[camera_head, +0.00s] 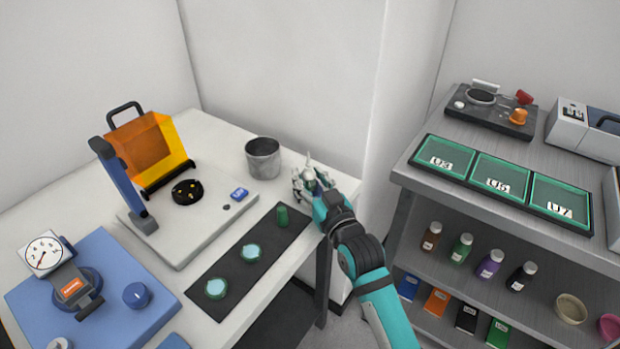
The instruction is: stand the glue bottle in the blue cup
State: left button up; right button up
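A grey metal-looking cup (263,160) stands upright and open at the back of the white table; I see no cup that is clearly blue. My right gripper (306,180) is just right of this cup, low over the table's right end and apart from the cup. A small pale, pointed shape (308,161) shows at its fingers. It may be the glue bottle's tip or part of the gripper; I cannot tell. The fingers are small and partly hidden by my own wrist, so their opening is unclear. My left gripper is not in view.
An instrument with an orange shield (150,148) and a blue dial-gauge stand (95,285) fill the left. A grey shelf (425,180) with trays and bottles stands right, across a gap.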

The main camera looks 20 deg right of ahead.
jog(key=shift+o, duration=0.9)
jog(key=shift+r, duration=0.3)
jog(key=s+d, duration=0.1)
jog(key=s, duration=1.1)
jog(key=shift+d+b, duration=0.25)
jog(key=shift+b, duration=0.15)
